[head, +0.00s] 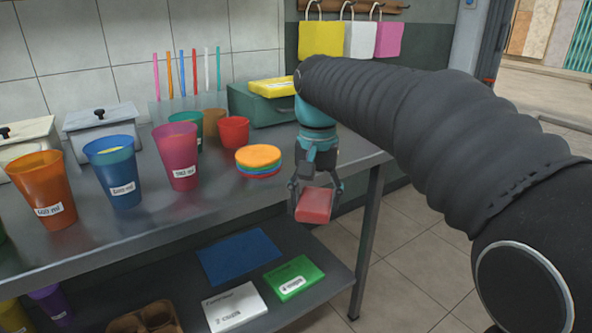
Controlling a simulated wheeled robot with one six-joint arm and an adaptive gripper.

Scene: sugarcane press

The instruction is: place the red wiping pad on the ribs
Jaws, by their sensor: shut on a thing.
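My gripper (316,187) hangs pointing down in front of the steel table's right front edge. It is shut on the red wiping pad (314,207), a small flat red block held below the tabletop's level in the picture, apart from any surface as far as I can see. The pad's top and front face show; its rear edge is partly covered by the fingers. I cannot make out ribs for certain in this view.
The steel table (225,217) holds several cups, a stack of coloured discs (258,157) and a green box (262,106) with a yellow pad (272,87) on top. The lower shelf bears a blue mat (240,256), a green pack (294,277) and a white pack (235,306). Floor at right is clear.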

